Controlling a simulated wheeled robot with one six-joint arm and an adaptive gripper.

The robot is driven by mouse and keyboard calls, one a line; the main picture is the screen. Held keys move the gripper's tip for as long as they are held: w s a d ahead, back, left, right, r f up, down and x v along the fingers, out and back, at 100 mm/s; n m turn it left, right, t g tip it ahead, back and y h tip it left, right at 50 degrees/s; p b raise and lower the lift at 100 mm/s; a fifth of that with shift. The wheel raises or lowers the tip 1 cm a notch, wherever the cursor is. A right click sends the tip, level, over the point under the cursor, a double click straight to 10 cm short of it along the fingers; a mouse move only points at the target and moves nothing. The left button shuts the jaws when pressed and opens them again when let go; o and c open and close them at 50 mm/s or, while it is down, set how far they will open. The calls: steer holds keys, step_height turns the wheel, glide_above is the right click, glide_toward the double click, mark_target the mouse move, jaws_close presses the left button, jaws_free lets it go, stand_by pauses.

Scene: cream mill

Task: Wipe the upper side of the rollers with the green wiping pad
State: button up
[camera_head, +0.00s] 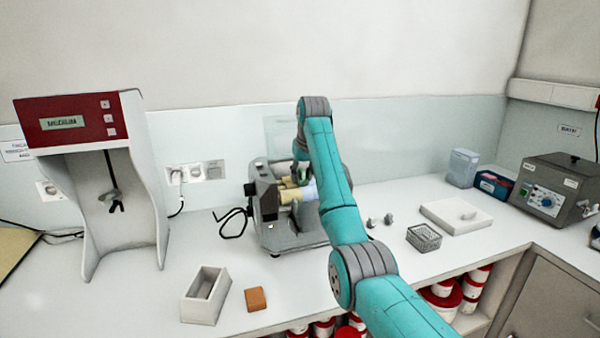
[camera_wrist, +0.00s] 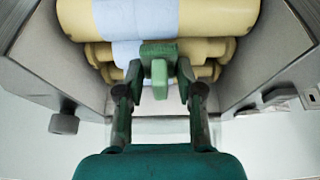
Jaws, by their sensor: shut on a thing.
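The green wiping pad (camera_wrist: 158,50) is in the wrist view, upright between the fingers of my gripper (camera_wrist: 159,75), which is shut on it. The pad is over the smaller rollers (camera_wrist: 205,52); I cannot tell whether it touches them. A large cream-yellow roller (camera_wrist: 215,15) lies beyond. A pale blue band (camera_wrist: 130,18) crosses the rollers at the middle and left, partly behind the pad. In the head view the rollers (camera_head: 288,195) show inside the grey mill (camera_head: 268,200), left of my arm; my arm hides the mill's right part and most of my gripper.
The mill's side walls (camera_wrist: 285,50) flank my gripper closely. A red-topped stand (camera_head: 80,120) is at left. A pale open box (camera_head: 200,312), brown block (camera_head: 256,299), wire basket (camera_head: 424,238) and white tray (camera_head: 450,222) stand on the counter. A grey device (camera_head: 550,190) is at right.

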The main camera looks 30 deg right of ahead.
mark_target(305, 186)
steer(key=shift+s+a+r, duration=0.1)
steer(key=shift+s+a, duration=0.2)
steer(key=shift+s, duration=0.7)
steer(key=shift+s+a, duration=0.25)
steer(key=shift+s, duration=0.75)
steer(key=shift+w+d, duration=0.45)
steer(key=shift+w, duration=1.05)
steer(key=shift+w+d, duration=0.4)
steer(key=shift+w, duration=1.15)
steer(key=shift+w+d, duration=0.45)
steer(key=shift+w, duration=1.05)
steer(key=shift+s+a+f, duration=0.1)
steer(key=shift+s+a, duration=0.15)
steer(key=shift+s, duration=0.55)
steer(key=shift+s+a+f, duration=0.1)
steer(key=shift+s+a, duration=0.1)
steer(key=shift+s, duration=0.65)
steer(key=shift+s+a+f, duration=0.1)
steer(key=shift+s+a, duration=0.15)
steer(key=shift+s, duration=0.55)
steer(key=shift+s+a+r, duration=0.1)
steer(key=shift+s+a, duration=0.1)
steer(key=shift+s, duration=0.5)
steer(key=shift+s+a+r, duration=0.1)
steer(key=shift+s+a, duration=0.1)
steer(key=shift+s, duration=0.5)
steer(key=shift+s+a+r, duration=0.1)
steer(key=shift+s+a, duration=0.1)
steer(key=shift+s, duration=0.5)
